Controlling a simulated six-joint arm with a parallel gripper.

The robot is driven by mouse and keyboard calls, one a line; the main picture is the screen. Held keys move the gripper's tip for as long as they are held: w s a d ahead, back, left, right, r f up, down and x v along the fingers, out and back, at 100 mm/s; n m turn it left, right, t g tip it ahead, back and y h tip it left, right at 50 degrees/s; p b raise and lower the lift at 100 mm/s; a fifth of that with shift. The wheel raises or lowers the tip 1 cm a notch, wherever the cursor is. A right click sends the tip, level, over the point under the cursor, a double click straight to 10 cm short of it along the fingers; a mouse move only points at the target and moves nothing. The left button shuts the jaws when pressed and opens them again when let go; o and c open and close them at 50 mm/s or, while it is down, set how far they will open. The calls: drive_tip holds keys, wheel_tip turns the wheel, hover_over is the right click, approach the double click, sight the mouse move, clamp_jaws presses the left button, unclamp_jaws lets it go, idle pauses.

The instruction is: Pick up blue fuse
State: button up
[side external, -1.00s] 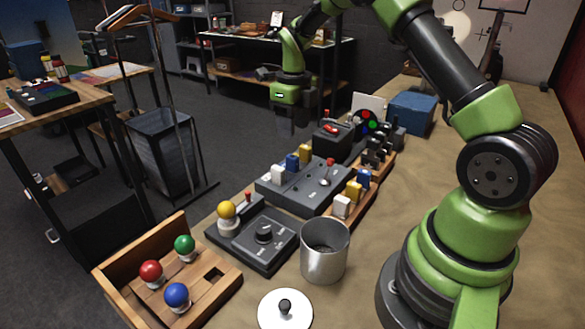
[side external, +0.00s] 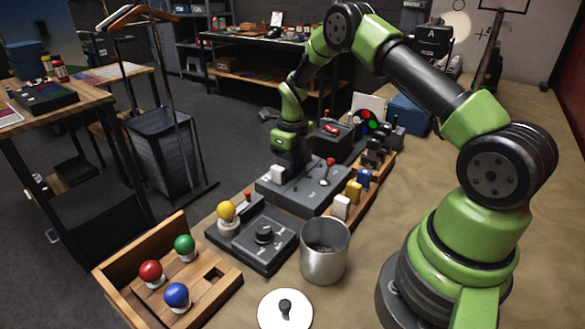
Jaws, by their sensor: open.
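My gripper (side external: 291,168) is open and low over the back left of the grey fuse panel (side external: 300,199). A white fuse (side external: 278,174) stands in the panel just left of the fingers. The panel's blue and yellow fuses are hidden behind my gripper, so I cannot tell whether the fingers are around the blue one. Another blue fuse (side external: 365,178) stands in the wooden rack to the right, beside a yellow fuse (side external: 353,191) and a white fuse (side external: 341,207).
A dark box with a red switch (side external: 332,130) stands close behind the panel. In front are a knob panel with a yellow ball (side external: 227,210), a metal cup (side external: 324,252), a white lid (side external: 285,314) and a wooden tray (side external: 215,288) with coloured balls.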

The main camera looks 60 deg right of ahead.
clamp_jaws()
wheel_tip(320, 180, up, 10)
drive_tip(key=shift+r, duration=0.1)
idle(0.5)
